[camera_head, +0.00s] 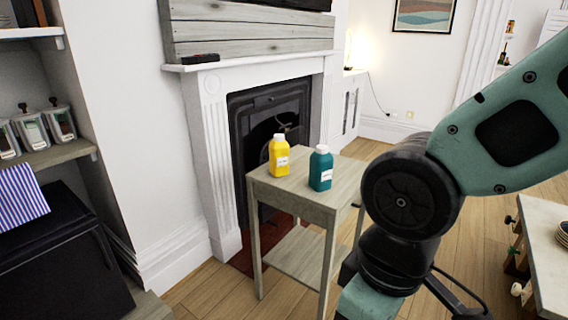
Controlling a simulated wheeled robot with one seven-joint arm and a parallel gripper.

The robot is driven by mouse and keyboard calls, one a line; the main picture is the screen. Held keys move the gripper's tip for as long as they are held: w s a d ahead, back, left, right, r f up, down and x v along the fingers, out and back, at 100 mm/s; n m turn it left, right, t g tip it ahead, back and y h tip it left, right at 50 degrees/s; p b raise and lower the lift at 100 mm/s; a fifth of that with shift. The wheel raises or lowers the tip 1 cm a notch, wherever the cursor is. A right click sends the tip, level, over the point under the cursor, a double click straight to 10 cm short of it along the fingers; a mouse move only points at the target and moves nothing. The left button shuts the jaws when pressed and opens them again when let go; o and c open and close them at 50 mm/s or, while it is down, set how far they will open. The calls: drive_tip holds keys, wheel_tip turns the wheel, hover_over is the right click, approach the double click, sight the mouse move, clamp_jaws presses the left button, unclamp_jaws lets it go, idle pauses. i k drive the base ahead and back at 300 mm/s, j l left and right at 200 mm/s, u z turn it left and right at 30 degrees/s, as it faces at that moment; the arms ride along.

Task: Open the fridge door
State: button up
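A black box-shaped appliance (62,262), which looks like the small fridge, stands at the lower left, cut off by the picture's left and bottom edges. My green and black arm fills the right side of the picture, well apart from the appliance. My gripper is out of the picture.
A small wooden side table (306,196) with a yellow bottle (279,156) and a teal bottle (320,169) stands in the middle, before the fireplace (268,112). A shelf (58,155) with several canisters is above the appliance. A pale table (548,245) stands at right.

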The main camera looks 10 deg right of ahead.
sight(72, 272)
drive_tip(key=u, duration=1.55)
drive_tip(key=i+j, duration=0.3)
drive_tip(key=i, duration=0.2)
drive_tip(key=i+j+z, duration=0.1)
drive_tip(key=i+j, duration=0.15)
drive_tip(key=i, duration=0.25)
